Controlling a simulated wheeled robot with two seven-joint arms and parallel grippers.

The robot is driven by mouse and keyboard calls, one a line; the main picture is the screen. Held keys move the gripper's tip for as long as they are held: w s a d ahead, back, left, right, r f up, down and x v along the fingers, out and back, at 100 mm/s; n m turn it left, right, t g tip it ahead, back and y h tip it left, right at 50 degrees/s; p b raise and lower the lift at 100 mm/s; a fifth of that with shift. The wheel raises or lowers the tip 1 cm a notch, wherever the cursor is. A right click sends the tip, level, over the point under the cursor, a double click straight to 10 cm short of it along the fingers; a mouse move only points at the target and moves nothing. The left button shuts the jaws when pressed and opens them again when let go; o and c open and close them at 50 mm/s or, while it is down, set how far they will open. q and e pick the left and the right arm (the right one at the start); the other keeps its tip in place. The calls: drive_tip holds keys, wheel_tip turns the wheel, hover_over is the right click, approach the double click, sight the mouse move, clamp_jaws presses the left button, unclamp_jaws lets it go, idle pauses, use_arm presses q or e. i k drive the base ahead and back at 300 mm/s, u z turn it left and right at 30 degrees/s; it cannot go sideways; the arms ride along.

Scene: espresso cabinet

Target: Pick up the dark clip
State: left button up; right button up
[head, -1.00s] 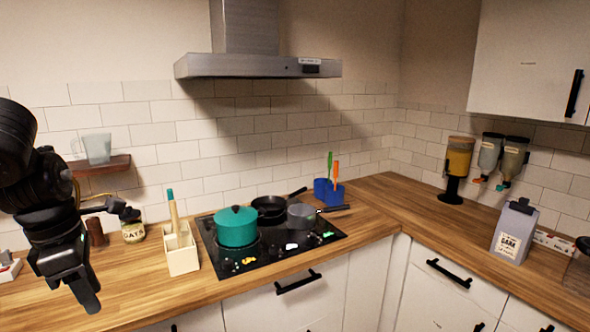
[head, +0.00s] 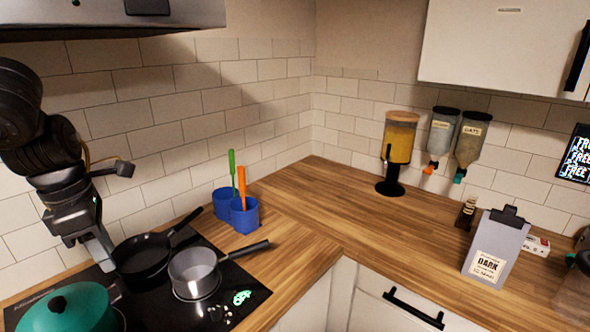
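The dark clip (head: 508,213) sits on the top edge of a grey-white bag (head: 497,244) with a label reading DARK. The bag stands upright on the wooden counter at the right. My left gripper (head: 104,262) points down at the left, over the cooktop near the black frying pan, far from the clip. Its fingers overlap in this view, so I cannot tell if they are open or shut. My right gripper is out of view.
A black frying pan (head: 142,254), a grey saucepan (head: 194,272) and a teal pot (head: 66,308) stand on the cooktop. Blue cups (head: 244,215) hold utensils. The counter (head: 345,215) between is clear.

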sight(508, 216)
drive_tip(key=z, duration=0.75)
drive_tip(key=i, duration=0.9)
drive_tip(key=z, duration=1.4)
drive_tip(key=i, duration=0.4)
drive_tip(key=z, duration=0.35)
